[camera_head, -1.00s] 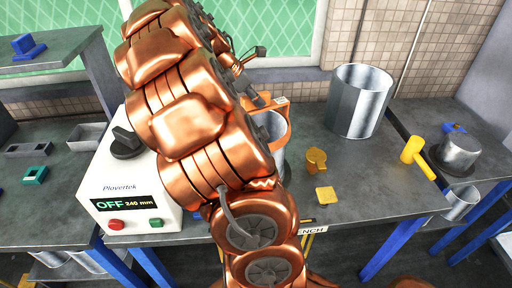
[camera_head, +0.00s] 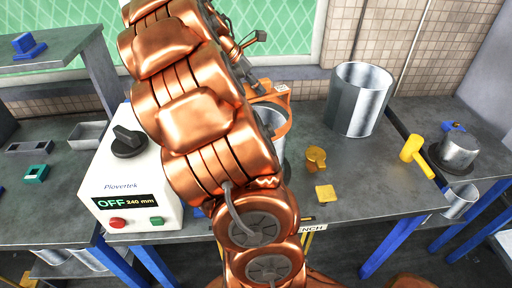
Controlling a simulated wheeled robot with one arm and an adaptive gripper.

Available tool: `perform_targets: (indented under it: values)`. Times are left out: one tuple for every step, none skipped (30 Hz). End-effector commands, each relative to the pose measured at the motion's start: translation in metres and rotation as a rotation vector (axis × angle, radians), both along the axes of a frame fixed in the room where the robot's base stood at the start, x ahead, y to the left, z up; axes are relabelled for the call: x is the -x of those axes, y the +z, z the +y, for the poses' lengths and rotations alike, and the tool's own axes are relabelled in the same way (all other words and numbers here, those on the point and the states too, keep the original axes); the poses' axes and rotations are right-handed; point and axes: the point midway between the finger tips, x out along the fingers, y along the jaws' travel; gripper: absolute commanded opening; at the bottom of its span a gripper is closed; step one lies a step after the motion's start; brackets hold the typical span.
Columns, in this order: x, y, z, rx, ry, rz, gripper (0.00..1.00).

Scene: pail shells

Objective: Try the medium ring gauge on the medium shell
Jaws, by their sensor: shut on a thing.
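An orange ring gauge (camera_head: 287,122) with a small light label shows past my arm, near the middle of the head view. My gripper (camera_head: 261,88) is shut on it at its far side; the fingertips are small and partly hidden. A grey metal shell (camera_head: 279,145), apparently the medium one, stands upright on the bench below the ring, mostly hidden behind my arm. The ring overlaps the shell's top in the picture. I cannot tell whether it is around the shell, resting on the rim or above it.
A large open metal shell (camera_head: 358,103) stands right of the ring. Yellow pieces (camera_head: 325,193) lie on the bench (camera_head: 385,175) in front. A yellow mallet (camera_head: 413,150) and a smaller metal vessel (camera_head: 459,152) are at right. A white control box (camera_head: 130,180) stands left.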

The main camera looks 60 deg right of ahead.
Motion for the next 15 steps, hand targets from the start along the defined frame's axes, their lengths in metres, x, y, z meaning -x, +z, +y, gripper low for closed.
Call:
perform_targets:
  values:
    - [0.0, 0.003, 0.0, 0.002, 0.0, -0.001, 0.0]
    - [-0.001, 0.004, 0.0, 0.001, 0.001, -0.001, 0.0]
    - [-0.001, 0.006, 0.0, 0.001, 0.001, -0.001, 0.0]
    - [-0.001, 0.007, 0.0, 0.001, 0.001, -0.001, 0.0]
    - [0.0, 0.008, 0.0, 0.0, 0.001, -0.001, 0.0]
    - [0.0, 0.009, 0.0, 0.0, 0.001, -0.001, 0.0]
    - [0.0, 0.01, 0.0, -0.001, 0.0, -0.001, 0.0]
    - [0.0, 0.011, 0.0, -0.001, 0.0, -0.001, 0.0]
    - [0.0, 0.013, 0.0, -0.001, -0.001, 0.0, 0.0]
    - [0.0, 0.014, 0.0, -0.001, -0.001, 0.0, 0.0]
    - [0.0, 0.015, 0.0, -0.001, -0.001, 0.0, 0.0]
    - [0.0, 0.017, 0.0, -0.001, -0.001, 0.0, 0.0]
    - [0.0, 0.018, 0.0, -0.001, -0.001, 0.0, 0.0]
    - [0.0, 0.019, 0.0, -0.001, -0.001, 0.0, 0.0]
    - [0.0, 0.02, 0.0, -0.001, -0.001, 0.0, 0.0]
